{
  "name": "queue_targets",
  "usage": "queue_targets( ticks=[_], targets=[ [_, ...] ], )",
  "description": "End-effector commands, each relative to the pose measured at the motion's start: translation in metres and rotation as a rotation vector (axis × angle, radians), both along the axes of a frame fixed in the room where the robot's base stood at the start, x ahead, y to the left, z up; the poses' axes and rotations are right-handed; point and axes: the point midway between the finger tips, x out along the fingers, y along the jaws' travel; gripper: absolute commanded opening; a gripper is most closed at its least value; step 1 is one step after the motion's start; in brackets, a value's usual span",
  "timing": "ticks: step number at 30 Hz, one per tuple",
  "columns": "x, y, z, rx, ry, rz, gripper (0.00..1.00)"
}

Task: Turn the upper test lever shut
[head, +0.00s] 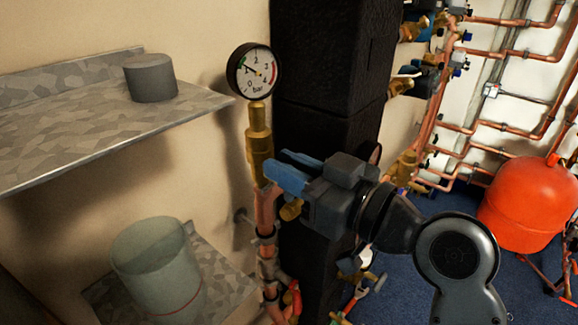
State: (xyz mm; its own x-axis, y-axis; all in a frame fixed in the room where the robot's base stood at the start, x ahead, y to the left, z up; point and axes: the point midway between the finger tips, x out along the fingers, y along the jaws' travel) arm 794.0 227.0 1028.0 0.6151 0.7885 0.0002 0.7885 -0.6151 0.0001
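A brass valve fitting (259,135) stands upright on the copper riser under the round gauge. My gripper (290,175) reaches in from the right, just below and to the right of this fitting. Two blue, flat pieces lie at its front end, close to the pipe. I cannot tell whether they are its fingertips or a blue lever. A small brass stub (291,210) shows just under them. No lever can be made out clearly, since my gripper covers that area. Whether the gripper touches or holds anything is hidden.
A pressure gauge (253,71) tops the riser. A grey shelf (75,135) bears a dark cylinder (150,78); a lower shelf (222,285) holds a translucent container (156,265). A black column (325,75) stands behind my gripper. A red tank (527,205) is at right.

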Motion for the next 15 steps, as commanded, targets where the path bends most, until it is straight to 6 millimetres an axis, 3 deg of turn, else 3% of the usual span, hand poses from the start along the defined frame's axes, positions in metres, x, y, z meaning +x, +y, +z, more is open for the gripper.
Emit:
queue_targets(
  ticks=[5,15],
  targets=[
    [-0.0001,-0.0002,-0.0001,0.000,0.000,0.000,0.00],
    [0.0003,-0.0006,0.0003,0.012,0.016,0.000,0.00]
  ],
)
